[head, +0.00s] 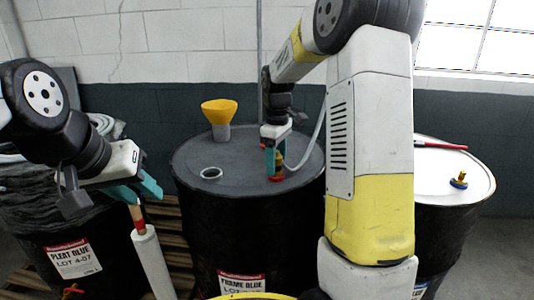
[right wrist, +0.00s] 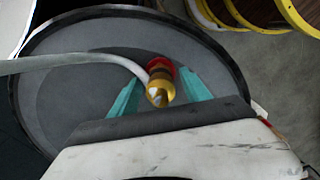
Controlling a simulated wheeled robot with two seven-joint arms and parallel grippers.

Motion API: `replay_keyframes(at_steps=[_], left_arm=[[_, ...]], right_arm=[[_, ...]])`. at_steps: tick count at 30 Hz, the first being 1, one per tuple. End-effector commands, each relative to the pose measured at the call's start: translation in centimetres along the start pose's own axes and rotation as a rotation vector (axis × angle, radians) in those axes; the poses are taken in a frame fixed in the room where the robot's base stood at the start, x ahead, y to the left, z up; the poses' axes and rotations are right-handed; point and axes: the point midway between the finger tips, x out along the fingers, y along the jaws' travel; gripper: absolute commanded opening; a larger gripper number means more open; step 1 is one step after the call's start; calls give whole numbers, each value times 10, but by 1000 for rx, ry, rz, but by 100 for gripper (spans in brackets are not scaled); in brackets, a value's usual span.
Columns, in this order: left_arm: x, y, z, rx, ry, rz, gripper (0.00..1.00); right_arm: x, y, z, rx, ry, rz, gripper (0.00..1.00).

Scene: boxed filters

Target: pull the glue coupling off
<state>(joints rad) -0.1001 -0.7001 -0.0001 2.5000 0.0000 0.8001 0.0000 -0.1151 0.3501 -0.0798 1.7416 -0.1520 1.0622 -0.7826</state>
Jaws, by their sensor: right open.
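The glue coupling (head: 279,162) is a brass-yellow fitting with a red base on the lid of the middle drum (head: 240,225). A pale hose (head: 312,140) runs to it. In the right wrist view the coupling (right wrist: 160,88) stands between the teal fingers of my right gripper (right wrist: 160,95), which are open with a finger on either side; contact is not visible. The right gripper (head: 275,160) points down at the lid in the head view. My left gripper (head: 138,192) is at the left, just above a red-and-brown stick end; its grip is unclear.
A left drum (head: 75,225) reads PLEAT GLUE. A right drum with a white lid (head: 440,185) bears a red tool (head: 440,145) and a yellow-blue fitting (head: 459,181).

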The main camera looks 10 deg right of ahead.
Motion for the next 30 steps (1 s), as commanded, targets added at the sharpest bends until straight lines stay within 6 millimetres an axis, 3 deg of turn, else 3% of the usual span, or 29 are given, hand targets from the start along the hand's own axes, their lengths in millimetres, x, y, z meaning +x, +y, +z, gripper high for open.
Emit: replay_keyframes(at_steps=[7, 15, 30], left_arm=[[0, 0, 0, 0, 0, 0, 36], [0, 0, 0, 0, 0, 0, 36], [0, 0, 0, 0, 0, 0, 36]], right_arm=[[0, 0, 0, 0, 0, 0, 54], [0, 0, 0, 0, 0, 0, 1], [-10, 0, 0, 0, 1, 1, 0]])
